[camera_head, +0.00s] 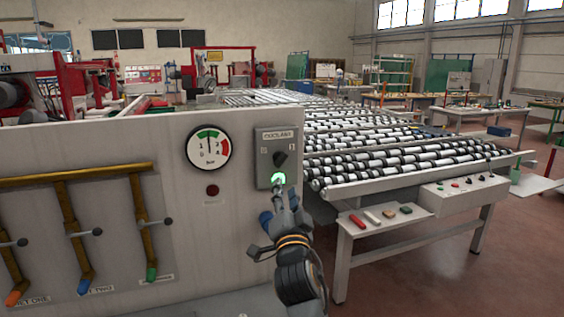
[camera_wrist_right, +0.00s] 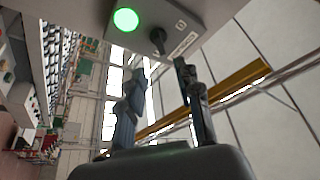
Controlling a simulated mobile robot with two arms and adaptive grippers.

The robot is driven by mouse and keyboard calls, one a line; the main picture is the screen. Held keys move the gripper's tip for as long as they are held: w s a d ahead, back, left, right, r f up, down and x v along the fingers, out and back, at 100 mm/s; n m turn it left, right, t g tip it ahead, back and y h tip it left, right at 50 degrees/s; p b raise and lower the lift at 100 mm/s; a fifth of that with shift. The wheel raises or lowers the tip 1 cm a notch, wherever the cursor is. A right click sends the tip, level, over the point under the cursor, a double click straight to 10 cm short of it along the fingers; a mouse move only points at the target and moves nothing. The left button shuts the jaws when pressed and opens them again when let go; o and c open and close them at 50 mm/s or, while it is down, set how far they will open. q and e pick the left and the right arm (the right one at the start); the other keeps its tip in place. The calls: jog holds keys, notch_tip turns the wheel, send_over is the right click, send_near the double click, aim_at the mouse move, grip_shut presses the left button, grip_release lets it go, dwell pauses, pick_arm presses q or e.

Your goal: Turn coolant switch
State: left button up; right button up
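The coolant switch is a grey box (camera_head: 263,165) on the white machine panel, with a black knob (camera_head: 280,160) and a lit green lamp (camera_head: 278,179) below it. The exact mark the knob points to is hard to read. My right gripper (camera_head: 272,204) is just below and in front of the box. In the right wrist view, the gripper's fingers (camera_wrist_right: 160,75) are apart and empty. The knob (camera_wrist_right: 158,38) lies just beyond the fingertips, between them, and the lamp (camera_wrist_right: 126,19) glows beside it. No contact is visible. My left gripper is out of view.
A pressure gauge (camera_head: 208,148) and a dark red lamp (camera_head: 212,190) sit left of the box. Brass pipes (camera_head: 75,175) with valve levers are farther left. A roller conveyor (camera_head: 400,165) with a control ledge (camera_head: 375,222) stands to the right. Open floor lies at the lower right.

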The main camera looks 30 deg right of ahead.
aim_at(282, 163)
jog(key=p+x, duration=0.3)
jog(key=x, duration=0.7)
jog(key=shift+r, duration=0.15)
jog(key=shift+w+d+p, duration=0.35)
jog(key=shift+w, duration=0.25)
jog(key=shift+c, duration=0.2)
grip_shut()
